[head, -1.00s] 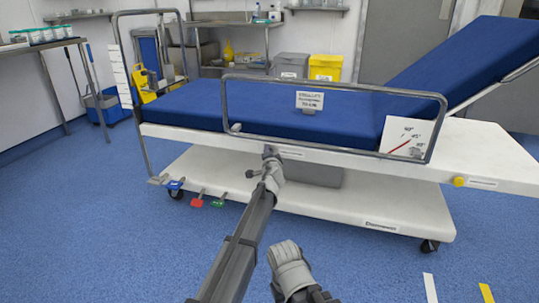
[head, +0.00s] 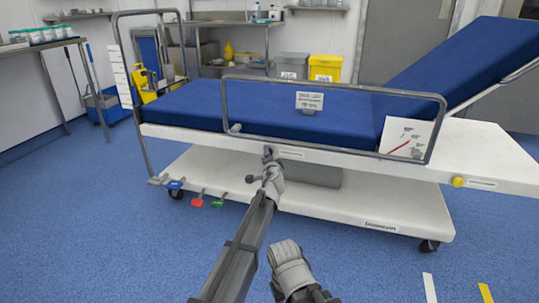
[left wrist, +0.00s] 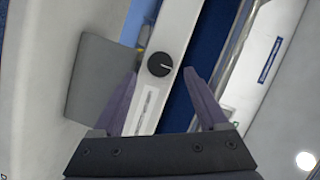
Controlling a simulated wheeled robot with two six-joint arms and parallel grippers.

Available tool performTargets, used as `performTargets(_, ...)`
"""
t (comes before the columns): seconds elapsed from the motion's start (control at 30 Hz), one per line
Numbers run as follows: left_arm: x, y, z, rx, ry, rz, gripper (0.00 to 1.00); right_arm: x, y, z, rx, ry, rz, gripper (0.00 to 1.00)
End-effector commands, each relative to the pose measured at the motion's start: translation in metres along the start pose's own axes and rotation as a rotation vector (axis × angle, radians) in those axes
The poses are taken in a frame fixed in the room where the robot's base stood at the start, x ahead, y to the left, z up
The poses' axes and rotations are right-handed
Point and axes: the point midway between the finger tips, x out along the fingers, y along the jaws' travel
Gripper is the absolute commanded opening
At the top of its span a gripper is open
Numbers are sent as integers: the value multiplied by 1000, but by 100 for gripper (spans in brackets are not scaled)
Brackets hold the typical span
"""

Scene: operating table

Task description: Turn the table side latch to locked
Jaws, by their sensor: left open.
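The side latch is a round black knob (left wrist: 160,64) with a white pointer mark, set on the white side rail of the operating table. In the left wrist view the pointer aims to the right. My left gripper (left wrist: 160,76) is open and empty, its two purple-grey fingers apart, with the knob ahead of and between the tips, nearer the left one. In the head view my left gripper (head: 264,168) is at the table's near side rail, below the mattress; contact with the knob is unclear. My right gripper (head: 291,268) is low at the bottom centre, away from the table; its fingers are not clear.
The blue mattress (head: 200,106) lies behind a grey side guard rail (head: 338,86). A yellow knob (head: 458,181) is on the right end of the table. Coloured pedals, one red (head: 197,201), stand low at the left. The blue floor in front is mostly clear.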

Motion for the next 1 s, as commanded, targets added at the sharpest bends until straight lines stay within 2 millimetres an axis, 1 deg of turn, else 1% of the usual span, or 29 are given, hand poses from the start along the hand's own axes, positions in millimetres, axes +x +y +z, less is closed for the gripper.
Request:
performTargets(0.03, -14, -1, 0, 0, 1, 1, 76, -3, 0, 0, 0, 0, 0, 40)
performTargets(0.1, -26, -1, 1, -1, 0, 1, 76, -5, 0, 0, 0, 0, 0, 40)
performTargets(0.2, -38, -1, 1, 0, -1, 0, 76, -7, 1, 0, 0, 0, 0, 40)
performTargets(0.3, -43, 0, 1, 0, -1, 0, 76, -7, 1, 0, 0, 0, 0, 40)
performTargets(0.53, -43, 0, 0, 0, -1, 0, 76, -7, 1, 0, 0, 0, 0, 40)
performTargets(0.63, -45, 0, 7, -13, -17, 3, 76, -7, 1, 0, 0, 0, 0, 40)
performTargets(0.67, -47, 0, 14, -25, -32, 7, 76, -7, 1, 0, 0, 0, 0, 40)
performTargets(0.77, -62, 1, 54, -101, -130, 32, 76, -7, 1, 0, 0, 0, 0, 40)
performTargets(0.8, -71, 2, 77, -147, -189, 48, 76, -7, 1, 0, 0, 0, 0, 40)
performTargets(0.87, -90, 9, 115, -228, -291, 84, 76, -7, 1, 0, 0, 0, 0, 40)
performTargets(0.9, -105, 15, 141, -286, -364, 114, 76, -7, 1, 0, 0, 0, 0, 40)
performTargets(0.97, -129, 27, 176, -372, -472, 164, 76, -7, 1, 0, 0, 0, 0, 40)
performTargets(1.0, -148, 36, 197, -429, -542, 201, 76, -7, 1, 0, 0, 0, 0, 40)
